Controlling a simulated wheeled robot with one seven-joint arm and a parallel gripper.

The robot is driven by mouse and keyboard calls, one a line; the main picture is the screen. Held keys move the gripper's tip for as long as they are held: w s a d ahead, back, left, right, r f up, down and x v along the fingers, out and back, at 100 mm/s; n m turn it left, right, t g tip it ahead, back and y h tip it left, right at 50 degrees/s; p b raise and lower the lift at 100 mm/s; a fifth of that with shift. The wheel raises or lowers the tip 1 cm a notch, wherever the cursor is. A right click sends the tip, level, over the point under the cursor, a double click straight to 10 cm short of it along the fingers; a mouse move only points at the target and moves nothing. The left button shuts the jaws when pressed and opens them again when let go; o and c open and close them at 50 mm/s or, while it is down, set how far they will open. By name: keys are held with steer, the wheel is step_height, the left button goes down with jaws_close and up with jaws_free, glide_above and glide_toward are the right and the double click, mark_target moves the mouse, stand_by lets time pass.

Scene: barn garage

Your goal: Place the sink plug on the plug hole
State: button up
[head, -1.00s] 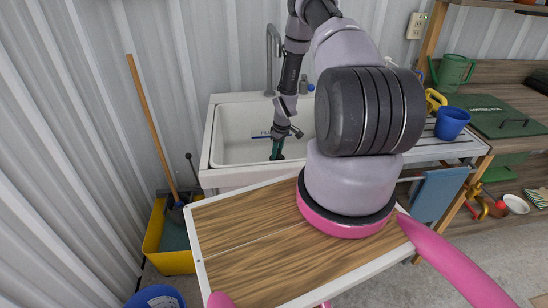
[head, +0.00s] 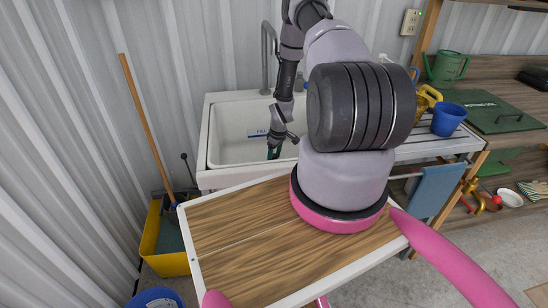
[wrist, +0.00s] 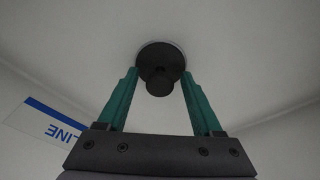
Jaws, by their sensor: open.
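The sink plug (wrist: 160,62) is a black disc with a round knob, seen in the wrist view on the white sink floor. A thin pale rim shows around its upper edge, which looks like the plug hole; the hole itself is covered from view. My gripper (wrist: 160,76) is open, with one green finger on each side of the plug and its knob between them, apart from both fingers. In the head view my gripper (head: 274,152) reaches down into the white sink (head: 225,145). The plug cannot be seen in the head view.
A tap (head: 268,60) rises behind the sink. A blue-and-white label (head: 257,133) lies in the basin, left of the gripper in the wrist view. A blue cup (head: 447,120) and yellow tool (head: 427,99) stand right of the sink. A yellow bucket (head: 165,264) stands left.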

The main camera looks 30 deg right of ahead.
step_height(320, 180, up, 12)
steer(key=s, duration=0.1)
steer(key=shift+s+d, duration=0.3)
steer(key=shift+d, duration=0.15)
steer(key=shift+s, duration=0.1)
